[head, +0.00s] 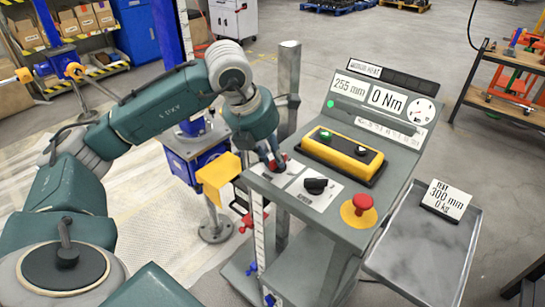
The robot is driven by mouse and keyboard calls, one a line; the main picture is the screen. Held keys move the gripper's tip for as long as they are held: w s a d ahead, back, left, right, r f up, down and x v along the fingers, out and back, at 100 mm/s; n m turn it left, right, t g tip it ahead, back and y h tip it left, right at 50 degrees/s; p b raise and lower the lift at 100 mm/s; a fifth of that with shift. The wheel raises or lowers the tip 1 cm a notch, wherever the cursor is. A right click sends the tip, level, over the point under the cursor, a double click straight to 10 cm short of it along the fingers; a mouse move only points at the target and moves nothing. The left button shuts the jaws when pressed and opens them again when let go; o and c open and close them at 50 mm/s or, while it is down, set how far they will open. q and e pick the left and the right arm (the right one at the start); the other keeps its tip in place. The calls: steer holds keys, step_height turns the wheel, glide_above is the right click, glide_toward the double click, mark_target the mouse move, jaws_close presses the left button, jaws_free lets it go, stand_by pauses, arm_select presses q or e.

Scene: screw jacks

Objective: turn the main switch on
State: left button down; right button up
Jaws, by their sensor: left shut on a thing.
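The control console (335,218) stands right of centre with a sloping grey top. My right gripper is not in view.
Near the gripper are a black rotary knob (316,185), a yellow button box (343,154) and a red mushroom button (362,203). A grey post (289,85) rises close behind the gripper. A metal tray (415,255) is at right.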

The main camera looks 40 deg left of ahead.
arm_select(q)
steer(key=shift+n, duration=0.6)
steer(key=shift+r, duration=0.1)
steer(key=c, duration=1.6)
jaws_free()
steer(key=shift+y, duration=0.3)
steer(key=v, duration=1.2)
